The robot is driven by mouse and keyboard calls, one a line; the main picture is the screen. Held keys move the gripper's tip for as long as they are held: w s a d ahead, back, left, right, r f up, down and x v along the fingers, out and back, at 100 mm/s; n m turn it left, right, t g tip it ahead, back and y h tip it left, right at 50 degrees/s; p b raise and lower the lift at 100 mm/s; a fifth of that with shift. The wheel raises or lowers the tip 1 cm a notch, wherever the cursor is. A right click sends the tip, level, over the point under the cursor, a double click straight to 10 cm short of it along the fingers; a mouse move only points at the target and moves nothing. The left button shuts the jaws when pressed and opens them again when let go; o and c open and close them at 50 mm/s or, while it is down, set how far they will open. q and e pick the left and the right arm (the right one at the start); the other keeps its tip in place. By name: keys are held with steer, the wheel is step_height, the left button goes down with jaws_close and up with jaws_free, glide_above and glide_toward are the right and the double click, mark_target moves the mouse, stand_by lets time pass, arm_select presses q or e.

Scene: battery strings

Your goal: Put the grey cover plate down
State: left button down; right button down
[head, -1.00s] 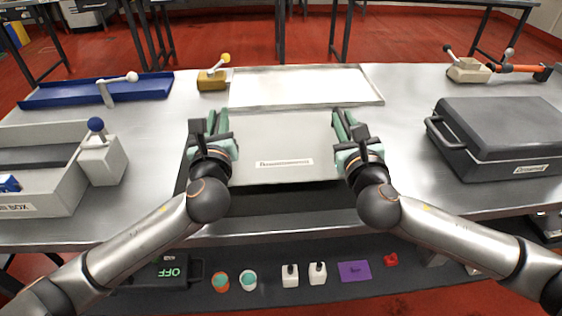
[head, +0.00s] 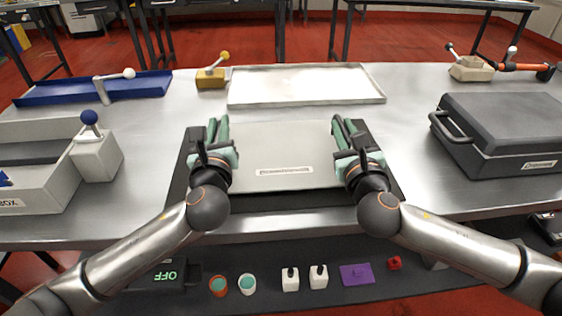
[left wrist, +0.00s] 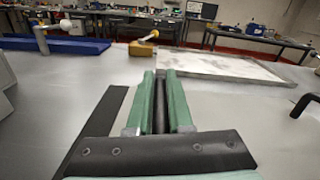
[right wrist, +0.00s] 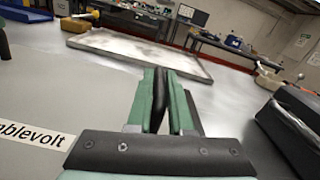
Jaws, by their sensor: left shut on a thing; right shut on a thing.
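The grey cover plate (head: 284,152) is a flat, pale panel with a white name label on its front part. It lies level between my two grippers, over a black base (head: 285,204) that shows around its front and sides. I cannot tell whether the plate touches the base. My left gripper (head: 218,128) is shut at the plate's left side, and my right gripper (head: 342,128) at its right side. In the left wrist view (left wrist: 160,100) and the right wrist view (right wrist: 162,100), a dark strip shows between the green fingers.
A shallow silver tray (head: 305,98) lies just behind the plate. A dark lidded case (head: 505,125) stands to the right. A grey box (head: 35,195) and a block with a blue-knobbed lever (head: 97,157) stand to the left. Bare metal bench shows between them.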

arm_select(q)
steer(key=shift+f+b, duration=0.3)
steer(key=shift+b, duration=0.2)
arm_select(e)
steer(key=shift+f, duration=0.35)
arm_select(q)
steer(key=c, duration=1.2)
jaws_free()
steer(key=shift+f, duration=0.1)
arm_select(e)
steer(key=c, duration=1.2)
jaws_free()
steer(key=shift+f, duration=0.15)
arm_select(q)
steer(key=o, duration=0.4)
arm_select(e)
steer(key=o, duration=0.4)
